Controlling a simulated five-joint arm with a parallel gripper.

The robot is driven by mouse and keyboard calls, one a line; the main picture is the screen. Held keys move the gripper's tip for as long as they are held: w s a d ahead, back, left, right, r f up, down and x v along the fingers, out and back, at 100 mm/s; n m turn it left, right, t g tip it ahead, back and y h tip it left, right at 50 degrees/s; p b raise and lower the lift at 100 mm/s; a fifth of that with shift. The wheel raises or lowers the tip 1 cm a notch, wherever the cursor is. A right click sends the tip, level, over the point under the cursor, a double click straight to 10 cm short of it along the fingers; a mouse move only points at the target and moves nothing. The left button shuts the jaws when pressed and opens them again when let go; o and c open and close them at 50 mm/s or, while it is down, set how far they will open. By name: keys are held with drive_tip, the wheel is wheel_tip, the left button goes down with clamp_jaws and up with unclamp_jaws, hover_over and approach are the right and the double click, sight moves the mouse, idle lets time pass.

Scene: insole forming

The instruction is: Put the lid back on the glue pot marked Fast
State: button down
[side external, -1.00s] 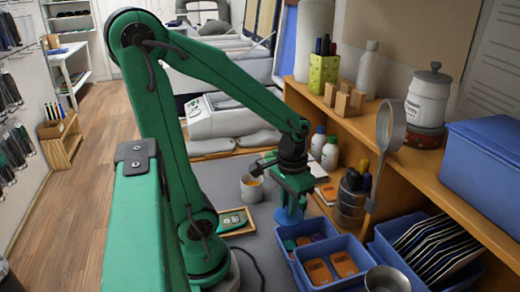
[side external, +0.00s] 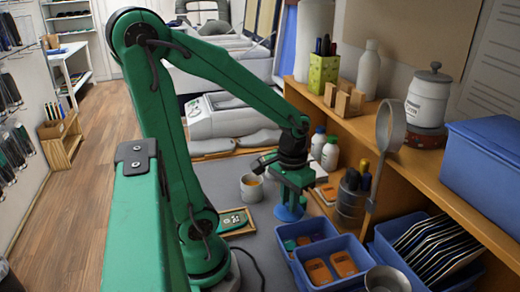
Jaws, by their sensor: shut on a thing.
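My gripper (side external: 289,195) points down over the grey work surface, right of the pale cup-like pot. It is shut on a blue piece (side external: 289,213) with a narrow upper part and a wide round base, which looks like a lid. I cannot tell whether its base touches the surface.
Blue bins (side external: 335,270) with orange and dark pieces stand in front. A dark pen holder (side external: 350,205) and white bottles (side external: 330,155) are to the right, by the wooden shelf (side external: 425,175). A tray (side external: 233,222) with a green device lies left. Grey surface between is clear.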

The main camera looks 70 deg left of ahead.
drive_tip(key=s+a+r+n, duration=0.1)
drive_tip(key=a+n, duration=0.7)
drive_tip(key=a, duration=0.2)
drive_tip(key=s+a+r+n, duration=0.2)
drive_tip(key=a+n, duration=0.6)
drive_tip(key=a, duration=0.3)
drive_tip(key=shift+s+n, duration=0.3)
drive_tip(key=shift+f, duration=3.05)
drive_tip(key=shift+f, duration=0.25)
drive_tip(key=c, duration=0.7)
unclamp_jaws()
drive_tip(key=shift+c, duration=0.2)
